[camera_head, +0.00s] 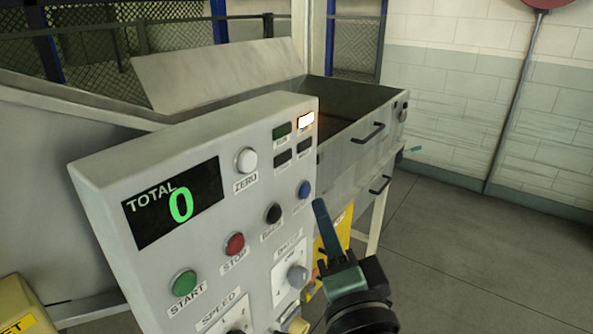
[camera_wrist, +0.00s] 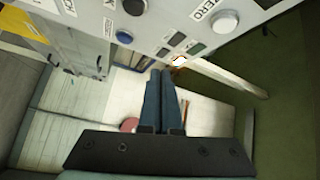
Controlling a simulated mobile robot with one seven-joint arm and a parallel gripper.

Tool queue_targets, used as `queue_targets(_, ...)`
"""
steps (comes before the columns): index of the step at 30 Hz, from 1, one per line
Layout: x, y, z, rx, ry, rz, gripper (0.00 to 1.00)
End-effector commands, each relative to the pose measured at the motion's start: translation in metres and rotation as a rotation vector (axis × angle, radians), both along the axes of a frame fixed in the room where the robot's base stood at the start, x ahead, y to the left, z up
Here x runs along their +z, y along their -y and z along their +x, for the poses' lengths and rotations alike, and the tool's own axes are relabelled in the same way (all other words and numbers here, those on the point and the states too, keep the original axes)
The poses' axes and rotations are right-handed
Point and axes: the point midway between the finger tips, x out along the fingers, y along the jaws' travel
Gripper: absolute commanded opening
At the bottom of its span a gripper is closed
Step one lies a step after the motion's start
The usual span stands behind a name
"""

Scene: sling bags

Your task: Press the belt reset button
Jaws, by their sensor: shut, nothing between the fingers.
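The control panel (camera_head: 85,185) has a blue button (camera_head: 304,189) on its right side, above a label too blurred to read. I cannot confirm that it is the belt reset. It also shows in the wrist view (camera_wrist: 124,37). A black button (camera_head: 273,213) is left of it, with a red STOP (camera_head: 235,244), a green START (camera_head: 184,283) and a white ZERO (camera_head: 246,160). My gripper (camera_head: 319,203) is shut and empty, its tips just right of and below the blue button in the head view. In the wrist view, the fingertips (camera_wrist: 160,73) appear apart from the blue button.
A lamp (camera_head: 306,120) glows at the panel's top right. The display (camera_head: 171,204) reads TOTAL 0. Two dials, one a grey knob (camera_head: 297,276), sit low on the panel. A metal bin with handles (camera_head: 368,133) stands behind. Floor (camera_head: 470,260) at right is clear.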

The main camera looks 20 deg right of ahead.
Motion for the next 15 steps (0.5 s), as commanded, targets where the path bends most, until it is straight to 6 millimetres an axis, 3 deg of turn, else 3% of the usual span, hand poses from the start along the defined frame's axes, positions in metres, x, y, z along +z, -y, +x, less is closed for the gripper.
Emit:
queue_targets(3, -0.032, 0.029, -0.012, 0.004, -0.080, 0.235, 0.00)
queue_targets(6, -0.049, 0.041, -0.019, 0.001, -0.104, 0.339, 0.00)
queue_targets(15, -0.054, 0.044, -0.021, 0.000, -0.106, 0.368, 0.00)
